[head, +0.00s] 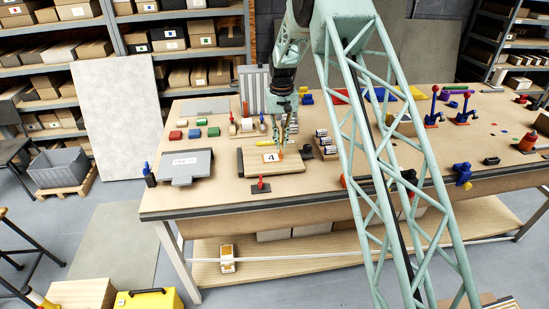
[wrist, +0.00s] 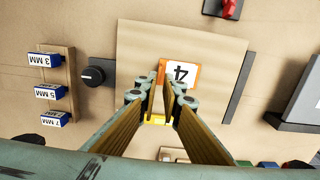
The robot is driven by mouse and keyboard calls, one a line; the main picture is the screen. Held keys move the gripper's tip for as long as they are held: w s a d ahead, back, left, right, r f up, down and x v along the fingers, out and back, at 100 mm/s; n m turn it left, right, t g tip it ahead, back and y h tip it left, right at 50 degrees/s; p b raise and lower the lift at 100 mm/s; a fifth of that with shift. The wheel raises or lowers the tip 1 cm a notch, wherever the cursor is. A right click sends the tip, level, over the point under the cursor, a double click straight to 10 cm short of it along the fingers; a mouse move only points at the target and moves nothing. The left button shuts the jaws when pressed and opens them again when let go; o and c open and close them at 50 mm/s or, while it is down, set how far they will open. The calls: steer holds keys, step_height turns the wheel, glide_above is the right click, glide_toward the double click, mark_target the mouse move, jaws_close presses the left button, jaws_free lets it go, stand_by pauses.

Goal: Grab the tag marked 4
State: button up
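The tag marked 4 is an orange piece with a white face; in the head view its white face (head: 270,157) lies on a light wooden board (head: 290,165). It also shows in the wrist view (wrist: 183,72), with the 4 upside down. My gripper (head: 281,147) points down over the board, right beside the tag in the head view. In the wrist view my gripper (wrist: 162,88) has a narrow gap between its fingers, with nothing seen held. The fingertips overlap the tag's near left part; I cannot tell whether they touch it.
Blocks labelled 3, 5 and 7 MM sit on a wooden strip (wrist: 57,88), with a black knob (wrist: 93,75) beside the board. A grey sloped panel (head: 187,166) stands left of the board. A red-handled piece (head: 261,185) is at the front. Coloured blocks (head: 194,133) lie behind.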

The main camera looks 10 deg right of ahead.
steer(key=shift+f, duration=0.25)
steer(key=shift+s+d+f+p, duration=0.15)
steer(key=shift+f+p, duration=0.25)
steer(key=shift+f, duration=2.05)
jaws_close()
steer(key=shift+r, duration=0.15)
steer(key=shift+r, duration=1.45)
steer(key=shift+s+r+b, duration=0.1)
steer(key=shift+r+b, duration=0.1)
steer(key=shift+b, duration=0.1)
steer(key=s+d+b, duration=0.1)
steer(key=s+d, duration=0.3)
steer(key=s, duration=0.2)
steer(key=s+d+r+b, duration=0.1)
steer(key=s+d, duration=0.3)
steer(key=s, duration=0.3)
steer(key=shift+s+d+r, duration=0.15)
steer(key=shift+s+r, duration=0.05)
